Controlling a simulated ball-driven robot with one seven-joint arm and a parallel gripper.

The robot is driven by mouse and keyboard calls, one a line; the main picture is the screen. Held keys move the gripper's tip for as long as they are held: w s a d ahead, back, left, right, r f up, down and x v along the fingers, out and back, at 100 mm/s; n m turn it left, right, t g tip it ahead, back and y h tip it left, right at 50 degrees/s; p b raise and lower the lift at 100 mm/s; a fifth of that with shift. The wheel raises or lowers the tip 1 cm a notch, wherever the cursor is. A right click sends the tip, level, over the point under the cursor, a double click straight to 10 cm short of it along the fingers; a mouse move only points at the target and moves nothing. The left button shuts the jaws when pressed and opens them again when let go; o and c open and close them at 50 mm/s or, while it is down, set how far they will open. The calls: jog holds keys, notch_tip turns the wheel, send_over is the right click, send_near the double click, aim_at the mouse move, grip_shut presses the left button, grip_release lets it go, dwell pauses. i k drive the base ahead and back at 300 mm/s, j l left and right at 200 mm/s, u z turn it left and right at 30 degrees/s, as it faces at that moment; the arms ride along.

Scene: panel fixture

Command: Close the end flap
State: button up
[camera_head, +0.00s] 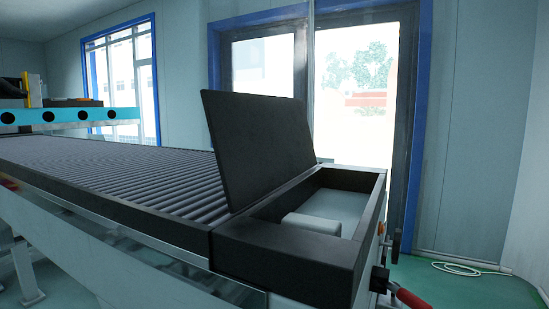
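The end flap (258,146) is a flat dark panel at the end of the roller conveyor. It stands raised and tilted back a little toward the rollers, hinged along its lower edge. Beside it, the black-framed end compartment (285,255) is uncovered. A light grey block (312,224) sits inside the compartment on a pale floor. My gripper is not in view.
The roller bed (120,175) runs from the flap to the left. A red-handled lever (408,297) and knobs stick out from the right end of the frame. A white hose (460,269) lies on the green floor at right, which is otherwise mostly clear. Glass doors stand behind.

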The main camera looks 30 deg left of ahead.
aim_at(261, 143)
jog(key=j, duration=1.1)
jog(key=k+j, duration=0.1)
jog(key=j, duration=1.05)
jog(key=z, duration=0.05)
